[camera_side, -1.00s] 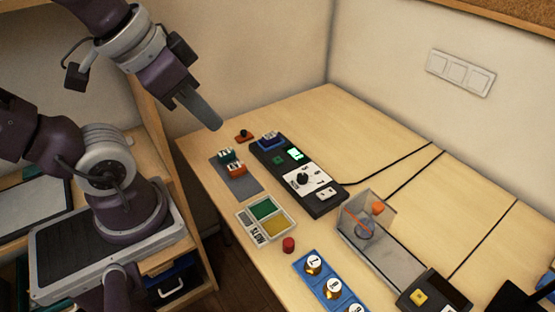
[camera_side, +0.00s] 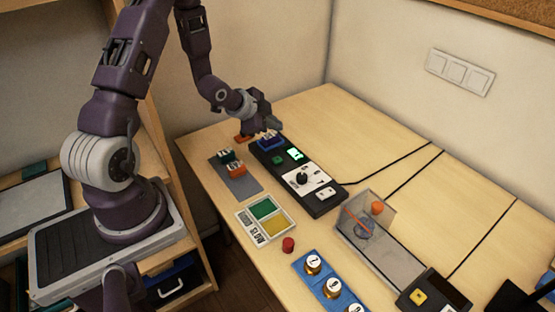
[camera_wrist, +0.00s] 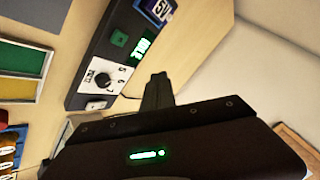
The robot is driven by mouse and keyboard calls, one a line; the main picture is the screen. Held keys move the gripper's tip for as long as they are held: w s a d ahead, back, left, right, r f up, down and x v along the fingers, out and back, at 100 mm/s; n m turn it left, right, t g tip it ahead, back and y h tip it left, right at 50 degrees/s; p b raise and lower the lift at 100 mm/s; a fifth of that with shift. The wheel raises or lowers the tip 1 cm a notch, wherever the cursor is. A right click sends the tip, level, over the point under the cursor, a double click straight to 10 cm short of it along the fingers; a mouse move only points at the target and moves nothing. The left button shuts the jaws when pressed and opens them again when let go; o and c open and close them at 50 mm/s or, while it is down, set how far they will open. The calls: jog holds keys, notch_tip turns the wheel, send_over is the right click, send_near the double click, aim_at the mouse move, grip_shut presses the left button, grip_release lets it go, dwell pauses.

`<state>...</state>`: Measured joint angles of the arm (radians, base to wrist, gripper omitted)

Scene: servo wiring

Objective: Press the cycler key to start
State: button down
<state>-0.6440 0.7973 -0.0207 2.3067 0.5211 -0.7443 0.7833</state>
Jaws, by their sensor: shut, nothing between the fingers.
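A long black device (camera_side: 329,206) lies on the table, with a lit green display (camera_side: 295,154), a round black knob on a white plate (camera_side: 302,178) and a white rocker-like part (camera_side: 325,193). It carries a small green square key (camera_side: 277,160), also seen in the wrist view (camera_wrist: 119,38). Which part is the cycler key is not labelled legibly. My gripper (camera_side: 273,123) is shut and empty, just above and behind that block. In the wrist view its fingers (camera_wrist: 158,88) appear beside the display.
A grey mat (camera_side: 243,187) holds green and orange plugs. A sign with green and yellow fields (camera_side: 265,209), a red cap (camera_side: 288,244) and a blue tray of numbered pieces (camera_side: 323,276) lie nearer. A clear bin (camera_side: 385,246) stands right. Cables cross the right side; the back table is clear.

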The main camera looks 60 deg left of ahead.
aim_at(275, 161)
jog(key=shift+a+f, duration=0.1)
jog(key=shift+f, duration=0.35)
jog(key=shift+f, duration=4.4)
jog(key=shift+f, duration=0.4)
jog(key=shift+f, duration=0.5)
jog(key=shift+r, duration=0.9)
